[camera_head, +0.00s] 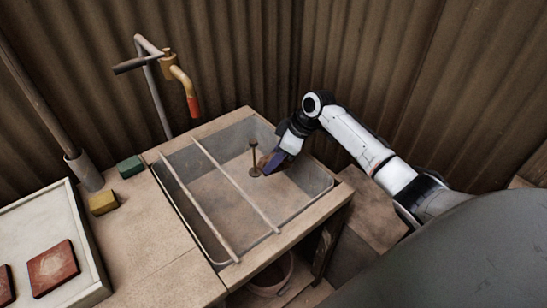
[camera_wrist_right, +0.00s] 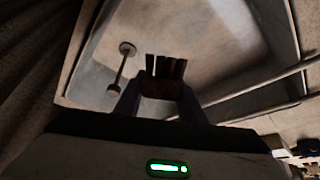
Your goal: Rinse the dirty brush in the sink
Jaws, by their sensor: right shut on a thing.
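My right gripper (camera_head: 275,164) reaches down into the sink from the right, near its back right corner. It is shut on the brush, a dark brown block with dark bristles, seen between the fingers in the right wrist view (camera_wrist_right: 163,88). In the head view the brush (camera_head: 264,161) is mostly hidden by the gripper. The sink (camera_head: 222,203) is a grey basin with two rails across it. A thin upright rod with a round top (camera_head: 253,158) stands in it beside the brush; it also shows in the right wrist view (camera_wrist_right: 122,68). My left gripper is not in view.
A yellow tap with a red tip (camera_head: 184,90) hangs at the back left of the sink. A green block (camera_head: 130,167) and a yellow block (camera_head: 103,203) lie on the counter. A pale tray (camera_head: 85,245) holds reddish tiles (camera_head: 53,268). A bucket (camera_head: 270,278) stands underneath.

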